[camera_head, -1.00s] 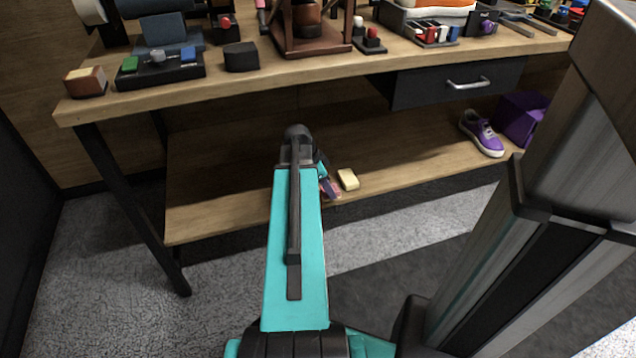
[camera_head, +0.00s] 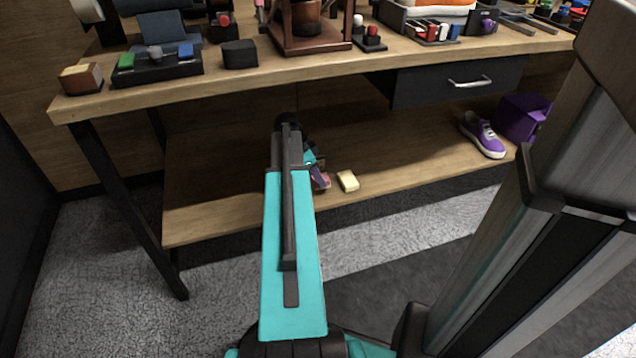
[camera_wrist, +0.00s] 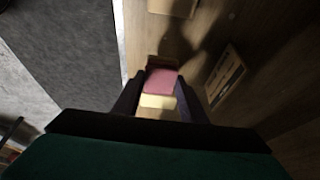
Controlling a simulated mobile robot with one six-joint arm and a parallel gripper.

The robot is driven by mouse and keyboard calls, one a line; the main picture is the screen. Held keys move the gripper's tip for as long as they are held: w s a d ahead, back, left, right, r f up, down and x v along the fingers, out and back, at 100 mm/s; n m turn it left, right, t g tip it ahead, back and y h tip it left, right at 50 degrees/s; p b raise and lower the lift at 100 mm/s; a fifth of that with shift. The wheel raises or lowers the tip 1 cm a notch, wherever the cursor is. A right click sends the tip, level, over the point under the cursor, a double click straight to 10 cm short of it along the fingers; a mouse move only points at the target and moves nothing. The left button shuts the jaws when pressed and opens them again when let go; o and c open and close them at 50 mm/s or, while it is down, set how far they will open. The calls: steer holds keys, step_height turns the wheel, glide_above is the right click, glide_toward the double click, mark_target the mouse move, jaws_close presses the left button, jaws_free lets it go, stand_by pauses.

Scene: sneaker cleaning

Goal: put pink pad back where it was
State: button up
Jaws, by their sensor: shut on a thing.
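In the wrist view the pink pad (camera_wrist: 161,81) is between the two fingers of my gripper (camera_wrist: 160,86), which is shut on it. A pale yellow face shows on its near side and a brown edge on its far side. In the head view a small part of the pink pad (camera_head: 322,181) shows beside my gripper (camera_head: 313,164), low over the front of the lower shelf (camera_head: 410,155). My arm hides much of the gripper there. I cannot tell whether the pad touches the shelf.
A cream block (camera_head: 348,181) lies on the shelf just right of the pad. The tabletop (camera_head: 300,74) and drawer (camera_head: 455,80) overhang the shelf. The shelf's left part is clear.

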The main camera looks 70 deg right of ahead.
steer(key=shift+f+b, duration=1)
steer(key=shift+f, duration=0.75)
steer(key=o, duration=0.9)
steer(key=shift+f, duration=0.15)
steer(key=shift+o, duration=0.2)
steer(key=p+v, duration=0.5)
steer(key=v, duration=0.7)
steer(key=shift+r, duration=0.2)
